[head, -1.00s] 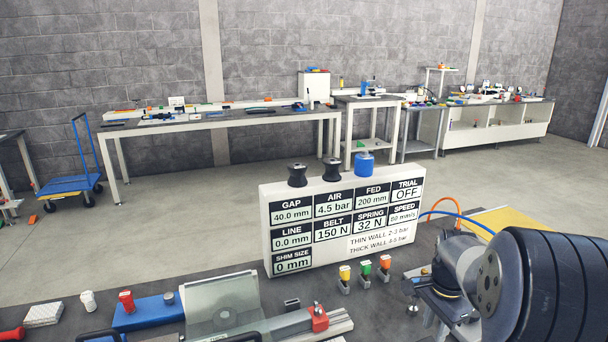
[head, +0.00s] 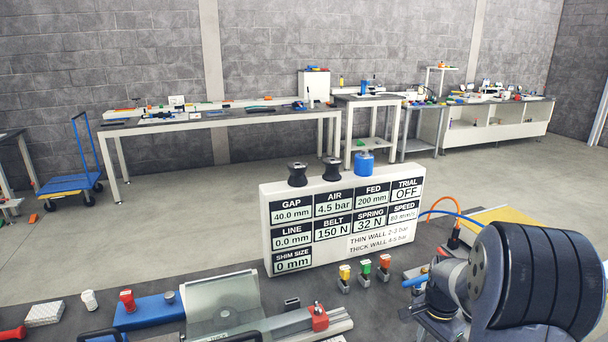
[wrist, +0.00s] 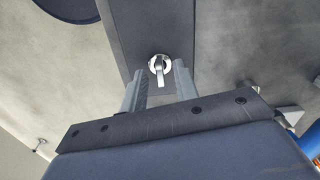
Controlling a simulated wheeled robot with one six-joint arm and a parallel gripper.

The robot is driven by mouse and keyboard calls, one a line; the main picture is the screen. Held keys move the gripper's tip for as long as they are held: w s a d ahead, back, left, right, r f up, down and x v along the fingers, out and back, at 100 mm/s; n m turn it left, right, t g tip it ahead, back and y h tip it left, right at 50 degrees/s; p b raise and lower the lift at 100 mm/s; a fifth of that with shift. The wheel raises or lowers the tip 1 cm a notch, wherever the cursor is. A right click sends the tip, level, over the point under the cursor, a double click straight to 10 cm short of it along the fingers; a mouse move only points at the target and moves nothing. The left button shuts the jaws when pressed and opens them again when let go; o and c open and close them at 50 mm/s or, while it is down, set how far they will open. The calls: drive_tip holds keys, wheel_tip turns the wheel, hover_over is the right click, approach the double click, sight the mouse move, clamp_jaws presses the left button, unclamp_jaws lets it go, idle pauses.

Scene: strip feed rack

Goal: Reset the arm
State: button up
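My gripper (wrist: 158,88) shows in the wrist view with its two grey fingers apart. A small silver lever or knob (wrist: 159,66) appears between and beyond the fingertips, on a dark surface. I cannot tell how far it is from the fingers, but nothing looks clamped. In the head view my arm is at the lower right, over the right part of the dark bench (head: 385,315). The gripper itself cannot be made out there.
A white display panel (head: 342,222) stands on the bench left of my arm, with black knobs and a blue one on top. Yellow, green and red buttons (head: 365,268) stand before it. A clear-guarded feed unit (head: 222,300) is at lower left. A yellow plate (head: 500,217) lies behind my arm.

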drive_tip(key=n, duration=0.3)
drive_tip(key=shift+n, duration=0.4)
drive_tip(key=n, duration=0.4)
drive_tip(key=shift+p, duration=0.4)
drive_tip(key=n, duration=0.4)
drive_tip(key=shift+p, duration=0.3)
drive_tip(key=n, duration=0.4)
drive_tip(key=shift+p, duration=0.4)
drive_tip(key=shift+r, duration=1.2)
